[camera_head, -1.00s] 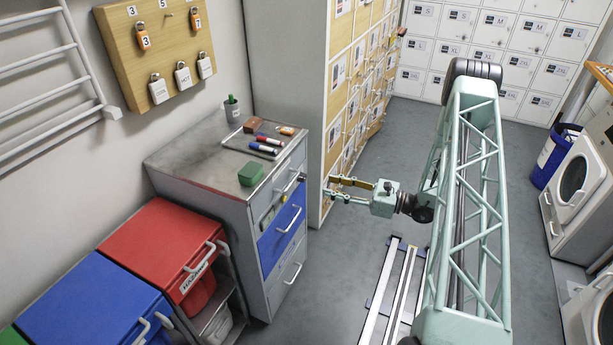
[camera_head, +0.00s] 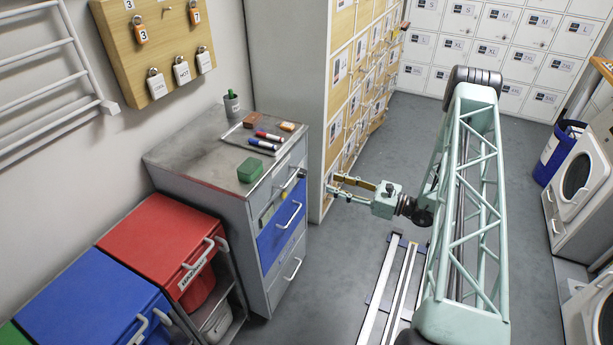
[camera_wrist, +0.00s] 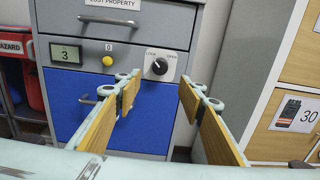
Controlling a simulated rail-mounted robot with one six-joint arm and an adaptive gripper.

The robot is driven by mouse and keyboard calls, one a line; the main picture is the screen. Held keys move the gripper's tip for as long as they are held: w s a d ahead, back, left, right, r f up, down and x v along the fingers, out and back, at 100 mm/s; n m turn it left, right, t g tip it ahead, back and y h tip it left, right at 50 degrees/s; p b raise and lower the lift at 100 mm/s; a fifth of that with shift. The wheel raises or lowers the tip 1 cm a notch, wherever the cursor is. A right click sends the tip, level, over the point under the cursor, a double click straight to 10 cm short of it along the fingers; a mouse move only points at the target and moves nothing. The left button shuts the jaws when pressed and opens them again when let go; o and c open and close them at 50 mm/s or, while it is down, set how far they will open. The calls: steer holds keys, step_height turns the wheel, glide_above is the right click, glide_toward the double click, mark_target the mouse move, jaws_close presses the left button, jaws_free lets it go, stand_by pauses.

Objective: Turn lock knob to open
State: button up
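The lock knob (camera_wrist: 158,67) is a black round dial on a grey panel, with LOCK and OPEN printed above it. Its pointer direction is too small to read surely. It shows in the head view as a small dark spot (camera_head: 301,172) on the cabinet front. My gripper (camera_wrist: 158,88) is open and empty, its two wood-coloured fingers apart. In the wrist view the knob lies between and beyond the fingertips, untouched. In the head view my gripper (camera_head: 333,188) points at the cabinet from the right, with a gap. The blue drawer (camera_head: 281,222) below the knob is shut.
Beside the knob are a yellow button (camera_wrist: 107,60) and a label reading 3 (camera_wrist: 66,53). A grey drawer with a handle (camera_wrist: 109,20) is above. Wooden lockers (camera_head: 342,100) stand right of the cabinet; red (camera_head: 150,235) and blue (camera_head: 85,290) bins stand left. Floor around the rail is clear.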

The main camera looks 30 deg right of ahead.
mark_target(305, 174)
steer(key=shift+b+x, duration=0.9)
steer(key=shift+x, duration=5.65)
steer(key=c, duration=0.8)
